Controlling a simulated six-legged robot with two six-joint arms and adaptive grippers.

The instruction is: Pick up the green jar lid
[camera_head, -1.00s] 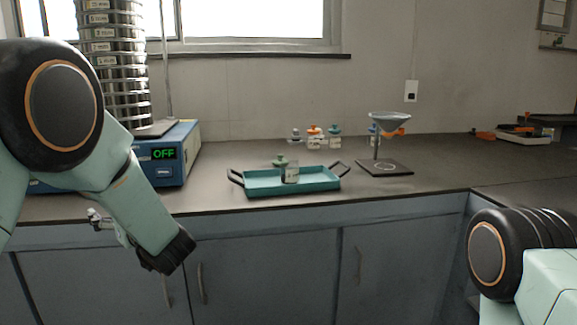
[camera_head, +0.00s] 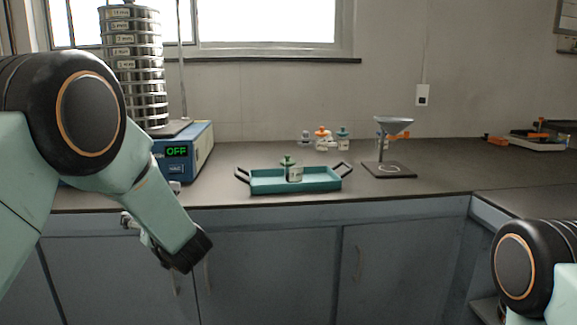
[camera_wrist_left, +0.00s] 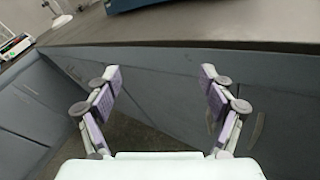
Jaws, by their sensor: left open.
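A small green lid (camera_head: 288,160) shows at the teal tray (camera_head: 265,187) on the counter in the head view. A clear jar (camera_head: 295,174) stands in the tray just in front of it; I cannot tell whether the lid lies on a jar behind. My left gripper is open and empty in the left wrist view (camera_wrist_left: 164,85), with its fingers apart in front of the cabinet face, below the counter edge. In the head view my left forearm hangs left of the tray, and its fingers are mostly hidden. My right gripper is not in view; only part of my right arm shows.
A blue shaker (camera_head: 190,155) reading OFF carries a sieve stack (camera_head: 134,65) at the left. Several small jars (camera_head: 322,139) stand behind the tray. A funnel stand (camera_head: 388,170) is to its right.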

